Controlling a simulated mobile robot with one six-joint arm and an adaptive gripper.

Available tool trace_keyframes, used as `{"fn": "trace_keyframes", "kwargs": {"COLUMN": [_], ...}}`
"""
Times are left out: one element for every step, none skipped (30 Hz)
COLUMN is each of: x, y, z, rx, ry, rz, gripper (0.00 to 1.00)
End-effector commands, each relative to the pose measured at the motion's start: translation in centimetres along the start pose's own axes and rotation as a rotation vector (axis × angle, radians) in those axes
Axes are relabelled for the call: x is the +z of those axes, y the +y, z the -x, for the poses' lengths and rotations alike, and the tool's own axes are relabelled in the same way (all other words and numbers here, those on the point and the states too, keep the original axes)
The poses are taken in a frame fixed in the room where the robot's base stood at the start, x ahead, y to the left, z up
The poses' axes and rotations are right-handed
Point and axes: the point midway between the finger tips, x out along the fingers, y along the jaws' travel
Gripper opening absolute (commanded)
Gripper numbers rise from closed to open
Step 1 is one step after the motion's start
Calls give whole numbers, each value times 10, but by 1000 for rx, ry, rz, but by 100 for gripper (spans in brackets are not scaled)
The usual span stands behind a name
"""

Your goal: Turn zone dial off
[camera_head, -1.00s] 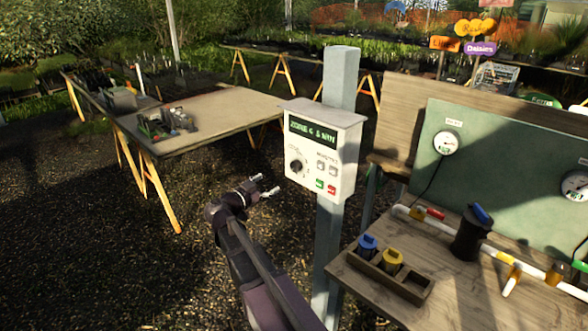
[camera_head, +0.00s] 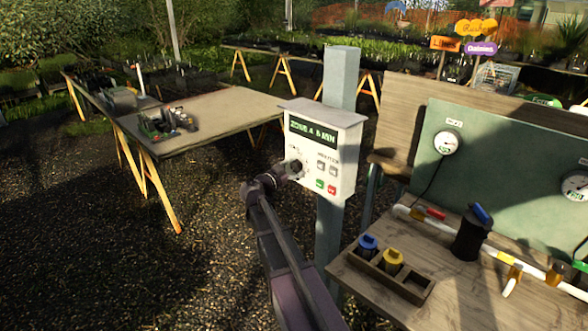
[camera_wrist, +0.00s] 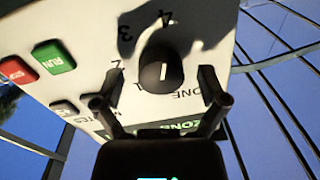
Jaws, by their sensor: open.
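The zone dial (camera_wrist: 161,72) is a black round knob with a white pointer line on the white control box (camera_head: 330,150). It fills the middle of the wrist view, with printed numbers around it, upside down there. My gripper (camera_wrist: 160,108) is open, its two fingertips to either side of the dial and just short of it in that view; I cannot tell whether they touch. In the head view the dial (camera_head: 296,166) is partly hidden by my gripper (camera_head: 286,172). The box's green-lettered display (camera_head: 312,133) shows a zone and minutes, too blurred to read surely.
A green run button (camera_wrist: 53,57) and a red stop button (camera_wrist: 18,71) sit beside the dial on the box. The box is on a grey post (camera_head: 342,80). A wooden bench (camera_head: 450,295) with valves stands right; a table (camera_head: 215,115) stands left.

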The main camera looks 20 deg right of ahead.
Motion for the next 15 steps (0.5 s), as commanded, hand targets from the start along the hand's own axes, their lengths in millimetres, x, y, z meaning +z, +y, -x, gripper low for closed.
{"fn": "trace_keyframes", "kwargs": {"x": [0,0,0,0,0,0,0,0,0,0,0,0,0,0,0], "y": [0,0,0,0,0,0,0,0,0,0,0,1,1,1,1], "z": [-3,-4,-5,-6,-6,-6,-7,-7,-7,-6,-6,-6,-6,-6,-6], "rx": [0,0,1,1,1,1,1,1,1,1,1,1,1,1,1], "ry": [0,0,0,0,0,0,0,0,0,0,0,0,0,0,0], "rz": [0,0,0,0,0,0,0,0,0,0,0,0,0,0,0], "gripper": [92,92,92,92,92,92,92,92,92,92,92,92,92,84,72]}}
